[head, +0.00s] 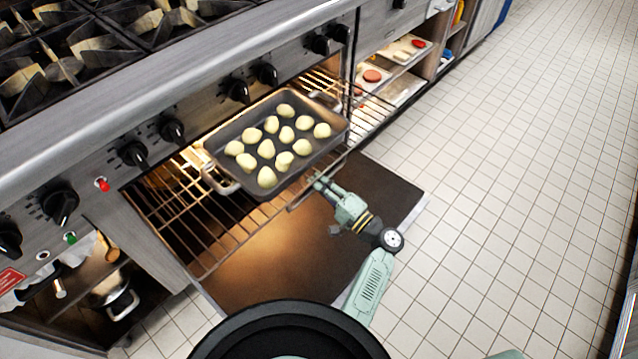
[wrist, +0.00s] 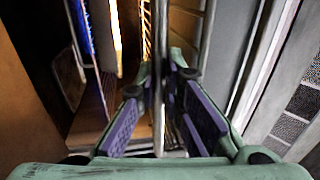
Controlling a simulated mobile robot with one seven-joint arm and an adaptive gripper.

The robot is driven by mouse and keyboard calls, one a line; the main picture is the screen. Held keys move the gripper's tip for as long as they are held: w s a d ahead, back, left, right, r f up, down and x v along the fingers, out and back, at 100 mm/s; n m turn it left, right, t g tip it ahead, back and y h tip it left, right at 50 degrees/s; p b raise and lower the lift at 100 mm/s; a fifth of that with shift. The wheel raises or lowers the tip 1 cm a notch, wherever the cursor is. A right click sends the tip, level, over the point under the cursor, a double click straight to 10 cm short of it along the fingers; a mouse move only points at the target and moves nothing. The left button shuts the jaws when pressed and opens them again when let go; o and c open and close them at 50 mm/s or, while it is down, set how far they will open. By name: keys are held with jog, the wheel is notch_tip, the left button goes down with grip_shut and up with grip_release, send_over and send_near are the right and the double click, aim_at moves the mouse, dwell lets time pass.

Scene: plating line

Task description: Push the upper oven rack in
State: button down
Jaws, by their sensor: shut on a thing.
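The upper oven rack (head: 196,232) is a wire grid sticking out of the lit oven, above the lowered oven door (head: 270,262). A dark roasting pan (head: 240,133) with two end handles rests on it, holding several pale round dough pieces or potatoes. My gripper (head: 318,184) is at the rack's front edge, to the right of its middle. In the wrist view my gripper (wrist: 163,110) has its purple-padded fingers on either side of a thin metal bar (wrist: 158,60), the rack's front rail, and is shut on it.
Stove knobs (head: 133,153) line the panel above the oven, and burner grates (head: 70,60) lie on top. Open shelves with trays (head: 385,75) stand to the right, and a shelf with a pot (head: 115,298) to the left. The tiled floor (head: 500,170) at right is clear.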

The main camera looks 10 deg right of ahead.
jog(key=f+b+x, duration=0.2)
jog(key=b+x, duration=0.7)
jog(key=x, duration=0.6)
jog(key=w+f+b+x, duration=0.1)
jog(key=f+b+x, duration=0.2)
jog(key=b+x, duration=0.5)
jog(key=x, duration=0.7)
jog(key=shift+s+a+f+b, duration=0.15)
jog(key=shift+a+f+b, duration=0.15)
jog(key=shift+b, duration=0.1)
jog(key=c, duration=2)
grip_release()
jog(key=shift+a, duration=0.1)
jog(key=shift+o, duration=0.2)
jog(key=v, duration=0.7)
jog(key=shift+d, duration=0.2)
